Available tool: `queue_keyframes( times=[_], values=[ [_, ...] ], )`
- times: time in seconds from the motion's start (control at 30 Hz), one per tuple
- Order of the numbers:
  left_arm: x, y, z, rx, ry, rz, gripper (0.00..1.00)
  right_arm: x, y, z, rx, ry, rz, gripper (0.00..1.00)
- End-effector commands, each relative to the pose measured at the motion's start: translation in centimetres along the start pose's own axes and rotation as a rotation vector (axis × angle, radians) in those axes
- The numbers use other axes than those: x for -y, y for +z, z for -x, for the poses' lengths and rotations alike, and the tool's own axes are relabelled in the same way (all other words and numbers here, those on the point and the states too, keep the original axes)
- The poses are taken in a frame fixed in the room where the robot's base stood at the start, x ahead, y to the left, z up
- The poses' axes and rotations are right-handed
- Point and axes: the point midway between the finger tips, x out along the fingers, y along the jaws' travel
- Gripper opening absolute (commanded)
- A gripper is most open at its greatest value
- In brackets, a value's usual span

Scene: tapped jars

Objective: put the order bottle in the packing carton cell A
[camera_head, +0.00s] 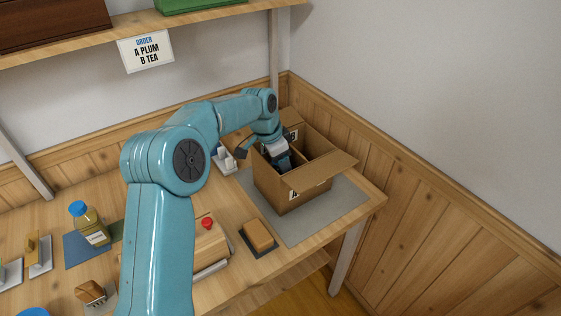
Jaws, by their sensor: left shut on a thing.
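The packing carton (308,194) stands open on a grey mat, with its flaps spread. A label reading A is on its near side, and one reading B is at its back. My left gripper (287,162) reaches down into the carton opening, on the side near the A label. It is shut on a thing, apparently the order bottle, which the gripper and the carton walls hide. I cannot tell whether it touches the carton floor. The order card (147,51) on the shelf edge reads A PLUM, B TEA.
A blue-capped bottle (90,224) with yellowish contents stands on the left of the table. A brown block (258,235) lies in front of the carton, near a wooden box with a red knob (207,223). The wall is close behind the carton.

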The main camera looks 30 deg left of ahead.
Motion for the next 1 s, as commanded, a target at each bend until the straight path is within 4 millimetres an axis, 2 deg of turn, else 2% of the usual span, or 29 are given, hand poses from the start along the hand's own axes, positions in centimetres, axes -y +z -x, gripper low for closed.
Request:
queue_keyframes(
  times=[0.3, 0.33, 0.4, 0.67, 0.77, 0.87, 1.0],
  values=[
    [0.0, 0.0, -0.2, -0.002, -0.002, 0.000, 0.00, -0.1, 0.0, -0.2, 0.000, 0.000, 0.000, 0.43],
    [0.0, 0.1, -0.3, -0.001, -0.001, 0.000, 0.65, -0.1, 0.0, -0.2, 0.000, 0.000, 0.000, 0.43],
    [0.0, 0.0, -0.2, -0.001, -0.001, 0.000, 0.88, -0.1, 0.0, -0.2, 0.000, 0.000, 0.000, 0.43],
    [0.0, 0.0, -0.2, -0.001, -0.001, 0.000, 0.88, -0.1, 0.0, -0.1, 0.000, 0.000, 0.000, 0.43],
    [0.0, -0.1, 0.4, -0.002, -0.002, 0.000, 0.88, 0.1, 0.0, 0.2, 0.000, 0.000, 0.000, 0.43],
    [0.1, -0.1, 1.7, -0.003, -0.004, 0.000, 0.88, 0.0, 0.0, 0.1, 0.000, 0.000, 0.000, 0.43],
    [0.1, -0.2, 5.0, -0.005, -0.005, 0.000, 0.88, 0.1, 0.0, 0.2, 0.000, 0.000, 0.000, 0.43]
  ],
)
